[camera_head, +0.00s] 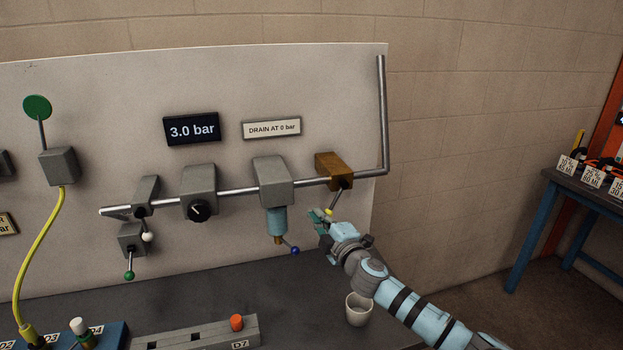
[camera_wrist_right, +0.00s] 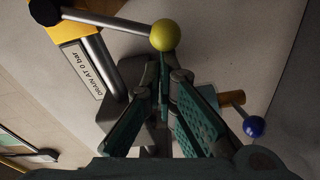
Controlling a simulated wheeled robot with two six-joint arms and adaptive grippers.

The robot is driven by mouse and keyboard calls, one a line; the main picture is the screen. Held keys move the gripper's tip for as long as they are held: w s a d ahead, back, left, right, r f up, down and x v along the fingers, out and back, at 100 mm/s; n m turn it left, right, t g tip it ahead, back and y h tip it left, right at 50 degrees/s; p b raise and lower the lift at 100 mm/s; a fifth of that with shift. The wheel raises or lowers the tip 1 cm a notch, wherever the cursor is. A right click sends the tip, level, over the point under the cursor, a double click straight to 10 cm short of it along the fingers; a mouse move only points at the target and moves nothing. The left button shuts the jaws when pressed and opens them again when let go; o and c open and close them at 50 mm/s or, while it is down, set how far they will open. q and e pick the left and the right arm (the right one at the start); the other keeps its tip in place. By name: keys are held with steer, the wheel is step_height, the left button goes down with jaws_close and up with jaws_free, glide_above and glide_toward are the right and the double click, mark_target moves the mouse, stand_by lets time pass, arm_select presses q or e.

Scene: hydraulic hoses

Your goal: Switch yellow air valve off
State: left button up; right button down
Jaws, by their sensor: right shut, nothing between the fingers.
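The yellow air valve is an ochre block (camera_head: 333,168) on the right part of the metal pipe. It also shows in the wrist view (camera_wrist_right: 72,32). Its grey lever (camera_head: 336,199) slants down from the block and ends in a yellow ball knob (camera_head: 328,211). In the wrist view the yellow knob (camera_wrist_right: 164,35) is just beyond my fingertips. My right gripper (camera_head: 318,222) is shut and empty, with its green fingers (camera_wrist_right: 165,75) close below the knob. I cannot tell whether they touch it. My left gripper is out of view.
A grey filter unit with a blue knob (camera_head: 295,251) hangs left of my right gripper. A regulator (camera_head: 198,190) and a green-knobbed valve (camera_head: 129,275) are further left. A display (camera_head: 191,129) reads 3.0 bar. A cup (camera_head: 359,309) stands below my right arm.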

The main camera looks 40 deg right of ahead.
steer(key=shift+s+d+f+n+g+p, duration=0.2)
steer(key=shift+d+f+n, duration=0.3)
steer(key=shift+n, duration=0.4)
steer(key=shift+s+d+f+n+g+p, duration=0.1)
steer(key=shift+s+d+f+n, duration=0.25)
steer(key=shift+d+n, duration=0.45)
steer(key=shift+s+d+f+n+g+p, duration=0.15)
steer(key=shift+d+f+n, duration=0.3)
steer(key=shift+n, duration=0.55)
steer(key=s+a, duration=0.6)
steer(key=s, duration=0.1)
steer(key=shift+f, duration=0.25)
steer(key=shift+s, duration=0.25)
